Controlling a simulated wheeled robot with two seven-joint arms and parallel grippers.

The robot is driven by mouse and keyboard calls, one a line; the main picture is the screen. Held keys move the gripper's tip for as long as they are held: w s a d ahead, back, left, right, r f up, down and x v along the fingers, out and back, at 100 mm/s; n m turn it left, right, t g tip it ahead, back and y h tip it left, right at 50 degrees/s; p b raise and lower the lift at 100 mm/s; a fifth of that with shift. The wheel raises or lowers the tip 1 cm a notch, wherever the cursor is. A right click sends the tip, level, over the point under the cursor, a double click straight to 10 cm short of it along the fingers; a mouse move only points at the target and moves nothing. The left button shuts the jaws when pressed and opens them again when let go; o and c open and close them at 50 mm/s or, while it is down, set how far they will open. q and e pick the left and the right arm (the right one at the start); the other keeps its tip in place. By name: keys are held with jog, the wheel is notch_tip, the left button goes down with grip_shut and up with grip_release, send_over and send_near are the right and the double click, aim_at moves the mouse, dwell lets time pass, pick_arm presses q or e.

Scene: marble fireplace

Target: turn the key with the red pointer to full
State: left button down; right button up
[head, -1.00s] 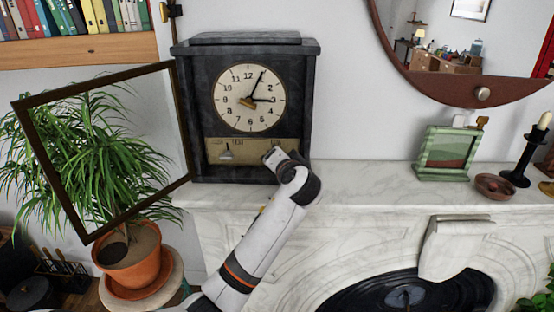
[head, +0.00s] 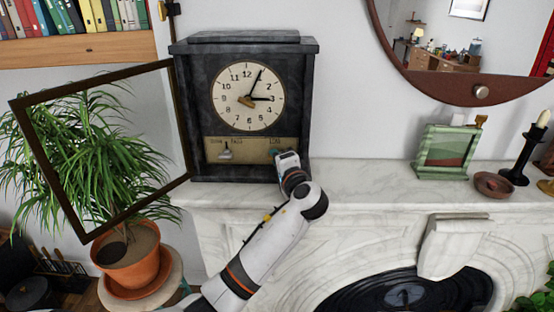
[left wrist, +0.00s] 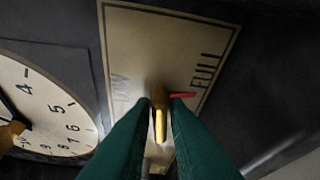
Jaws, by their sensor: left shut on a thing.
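The brass key (left wrist: 160,118) stands on a cream dial plate (left wrist: 150,45) in the left wrist view. My left gripper (left wrist: 161,108) has its green fingers on both sides of the key and is shut on it. The red pointer (left wrist: 184,95) sticks out to the right at the key's base, its tip close to the start of the word FULL (left wrist: 206,70). A fainter label (left wrist: 121,92) is on the left side. In the head view my left gripper (head: 277,155) is at the clock's lower right panel and hides the key. My right gripper is not in view.
The black clock (head: 190,110) stands on the marble mantel (head: 370,175) with its glass door (head: 190,150) swung open to the left. A small lever (head: 225,154) is on the panel's left. A green frame (head: 420,160), a dish and a candlestick are to the right.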

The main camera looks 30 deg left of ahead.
pick_arm(q)
jog(key=shift+f, duration=0.1)
jog(key=c, duration=1.5)
grip_release()
jog(key=shift+c, duration=0.2)
jog(key=b+v, duration=0.6)
jog(key=v, duration=0.6)
